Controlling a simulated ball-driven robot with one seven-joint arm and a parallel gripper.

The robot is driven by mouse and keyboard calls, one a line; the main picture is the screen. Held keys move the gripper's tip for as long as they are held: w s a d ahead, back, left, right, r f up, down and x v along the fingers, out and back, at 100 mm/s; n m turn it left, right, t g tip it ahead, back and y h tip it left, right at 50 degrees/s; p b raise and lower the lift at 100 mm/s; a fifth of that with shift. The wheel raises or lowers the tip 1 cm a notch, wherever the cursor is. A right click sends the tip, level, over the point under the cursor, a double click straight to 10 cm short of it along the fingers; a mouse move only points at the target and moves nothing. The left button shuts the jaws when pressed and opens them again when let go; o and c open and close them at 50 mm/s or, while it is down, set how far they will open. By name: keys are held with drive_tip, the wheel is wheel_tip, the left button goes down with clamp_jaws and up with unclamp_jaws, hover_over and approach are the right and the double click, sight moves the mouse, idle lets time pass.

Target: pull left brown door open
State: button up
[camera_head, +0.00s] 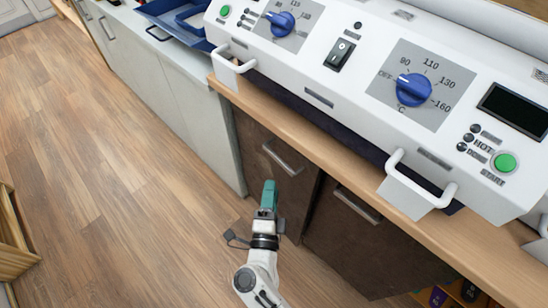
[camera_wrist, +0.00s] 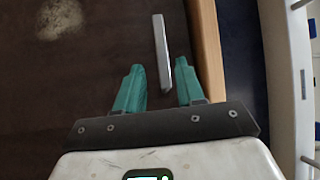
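The left brown door (camera_head: 262,132) is dark and looks shut, below the wooden counter. Its handle (camera_head: 283,157) is a slim grey bar near the door's top. My gripper (camera_head: 269,188) is just below and left of that handle in the head view. In the wrist view my gripper (camera_wrist: 158,66) is open, with two teal fingers spread apart. There a grey bar handle (camera_wrist: 161,45) on a dark door (camera_wrist: 95,60) shows ahead of the gap, its lower end nearer the right finger. I see no contact; the depth between them is hard to tell.
A second brown door (camera_head: 350,243) with its own grey handle (camera_head: 357,205) is to the right. The wooden counter edge (camera_head: 300,135) and white machine (camera_head: 340,60) overhang the doors. Pale cabinets (camera_head: 190,105) stand to the left.

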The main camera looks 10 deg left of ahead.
drive_tip(key=w+r, duration=0.1)
drive_tip(key=w, duration=0.7)
drive_tip(key=shift+w, duration=0.3)
drive_tip(key=shift+d+r, duration=0.1)
drive_tip(key=shift+c, duration=0.2)
clamp_jaws()
